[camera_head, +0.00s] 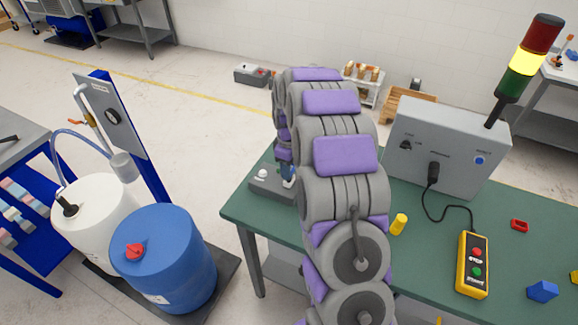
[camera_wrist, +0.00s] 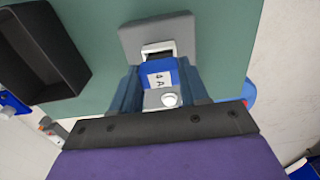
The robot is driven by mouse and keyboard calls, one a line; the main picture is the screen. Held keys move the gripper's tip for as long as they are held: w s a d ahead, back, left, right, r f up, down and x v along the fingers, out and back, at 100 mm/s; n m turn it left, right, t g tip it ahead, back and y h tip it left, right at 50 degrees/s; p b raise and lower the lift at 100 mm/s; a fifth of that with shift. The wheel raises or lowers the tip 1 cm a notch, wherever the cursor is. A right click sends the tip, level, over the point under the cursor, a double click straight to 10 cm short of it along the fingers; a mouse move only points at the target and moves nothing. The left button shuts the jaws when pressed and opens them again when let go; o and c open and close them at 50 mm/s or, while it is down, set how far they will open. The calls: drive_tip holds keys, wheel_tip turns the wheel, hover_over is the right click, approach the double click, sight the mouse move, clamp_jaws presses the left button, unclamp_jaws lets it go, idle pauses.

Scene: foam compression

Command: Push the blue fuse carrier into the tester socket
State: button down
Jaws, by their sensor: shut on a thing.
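The blue fuse carrier (camera_wrist: 155,71) has a white label and sits between the two blue-grey fingers of my gripper (camera_wrist: 160,88) in the wrist view. My gripper is shut on it. The grey tester (camera_wrist: 138,36) lies beyond the carrier, with a pale-framed dark slot (camera_wrist: 158,49) close to the carrier's far edge. A white round knob (camera_wrist: 169,99) shows between the fingers, nearer the wrist. In the head view the tester (camera_head: 268,187) is at the table's left end, and my arm hides most of the gripper and carrier. I cannot tell how deep the carrier sits.
A black open bin (camera_wrist: 40,55) is beside the tester in the wrist view. The green table (camera_head: 410,260) also holds a grey control box (camera_head: 445,145), a yellow button pendant (camera_head: 473,265), a yellow cylinder (camera_head: 399,224), and blue (camera_head: 542,291) and red (camera_head: 520,226) pieces.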

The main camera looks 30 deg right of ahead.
drive_tip(key=shift+f, duration=1.15)
drive_tip(key=shift+c, duration=2.4)
unclamp_jaws()
drive_tip(key=shift+f, duration=0.1)
drive_tip(key=shift+r+p, duration=1.15)
drive_tip(key=shift+r, duration=1.9)
